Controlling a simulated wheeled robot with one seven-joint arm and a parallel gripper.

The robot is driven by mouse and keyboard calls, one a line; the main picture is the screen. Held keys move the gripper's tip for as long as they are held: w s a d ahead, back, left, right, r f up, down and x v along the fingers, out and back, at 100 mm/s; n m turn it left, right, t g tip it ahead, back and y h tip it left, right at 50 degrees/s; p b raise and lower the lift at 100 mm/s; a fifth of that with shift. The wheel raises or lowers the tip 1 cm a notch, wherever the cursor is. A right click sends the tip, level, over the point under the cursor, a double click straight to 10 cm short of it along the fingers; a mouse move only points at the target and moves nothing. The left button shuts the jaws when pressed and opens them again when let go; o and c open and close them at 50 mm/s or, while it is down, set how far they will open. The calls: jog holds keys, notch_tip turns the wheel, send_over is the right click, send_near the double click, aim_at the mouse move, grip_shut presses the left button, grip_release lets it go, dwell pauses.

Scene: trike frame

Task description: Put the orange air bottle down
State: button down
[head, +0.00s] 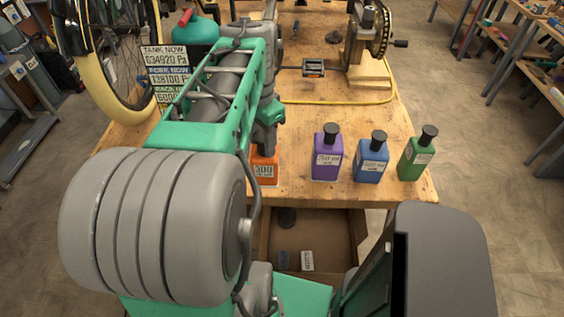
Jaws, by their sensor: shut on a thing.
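The orange air bottle (265,172) is at the front left part of the wooden bench, in the head view. Its label reads 300. Its top is hidden behind my gripper and arm. My gripper (268,143) is at the bottle's top and shut on it. The bottle looks upright, with its base at about the level of the other bottles' bases. I cannot tell whether it touches the bench (300,189).
Purple (327,158), blue (371,160) and green (416,157) bottles stand in a row to the right. A yellow hose (345,102) and a crank stand (363,40) are behind. A wheel (108,60), sign (167,73) and teal can (197,28) are left. An open drawer (312,235) is below.

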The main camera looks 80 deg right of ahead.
jog(key=s+d+f+p, duration=0.1)
jog(key=d+f+p, duration=0.2)
jog(key=d+f, duration=1)
jog(key=shift+s, duration=0.25)
jog(key=c, duration=0.8)
grip_release()
